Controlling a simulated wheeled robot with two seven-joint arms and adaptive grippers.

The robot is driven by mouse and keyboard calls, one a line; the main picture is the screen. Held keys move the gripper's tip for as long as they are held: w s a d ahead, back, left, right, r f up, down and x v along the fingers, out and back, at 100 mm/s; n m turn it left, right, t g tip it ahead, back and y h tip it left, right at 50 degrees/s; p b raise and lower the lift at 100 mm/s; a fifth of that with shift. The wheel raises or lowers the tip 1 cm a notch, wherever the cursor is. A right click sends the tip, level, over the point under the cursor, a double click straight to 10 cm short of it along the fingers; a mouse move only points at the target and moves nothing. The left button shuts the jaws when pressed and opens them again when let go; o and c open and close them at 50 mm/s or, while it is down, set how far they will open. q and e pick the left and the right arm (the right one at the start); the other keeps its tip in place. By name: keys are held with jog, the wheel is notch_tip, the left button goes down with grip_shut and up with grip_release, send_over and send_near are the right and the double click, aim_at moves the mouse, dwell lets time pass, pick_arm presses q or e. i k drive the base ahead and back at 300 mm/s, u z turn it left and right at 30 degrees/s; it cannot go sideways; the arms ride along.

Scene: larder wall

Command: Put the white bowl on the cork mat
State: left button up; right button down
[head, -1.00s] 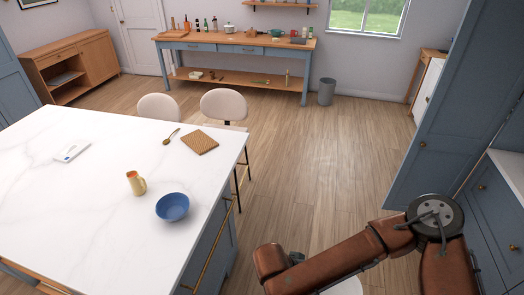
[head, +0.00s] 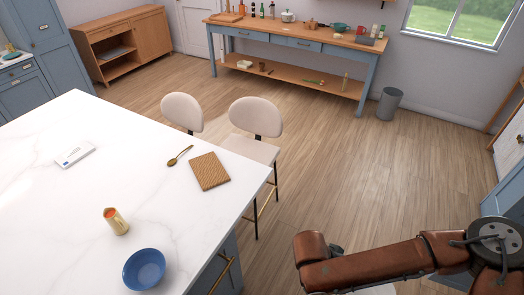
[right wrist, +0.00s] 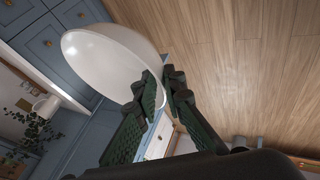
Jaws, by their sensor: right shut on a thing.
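The white bowl (right wrist: 110,62) is in my right gripper (right wrist: 165,88), whose dark fingers are shut on its rim in the right wrist view. The bowl is tilted there and is held in the air over the floor. In the head view only a white sliver (head: 378,290) shows under my right arm, at the bottom edge. The cork mat (head: 210,171) lies bare on the white island top, near its far right corner. It is well to the left of my right arm. My left gripper is not in view.
On the island (head: 60,205) stand a blue bowl (head: 144,269) and a yellowish jug (head: 116,221). A spoon (head: 180,156) lies beside the mat, and a white flat object (head: 75,155) lies farther left. Two chairs (head: 254,130) stand at the far side. Open floor (head: 340,170) lies right of the island.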

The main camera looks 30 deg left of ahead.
aim_at(208, 169)
jog(key=i, duration=2.45)
jog(key=u, duration=3.5)
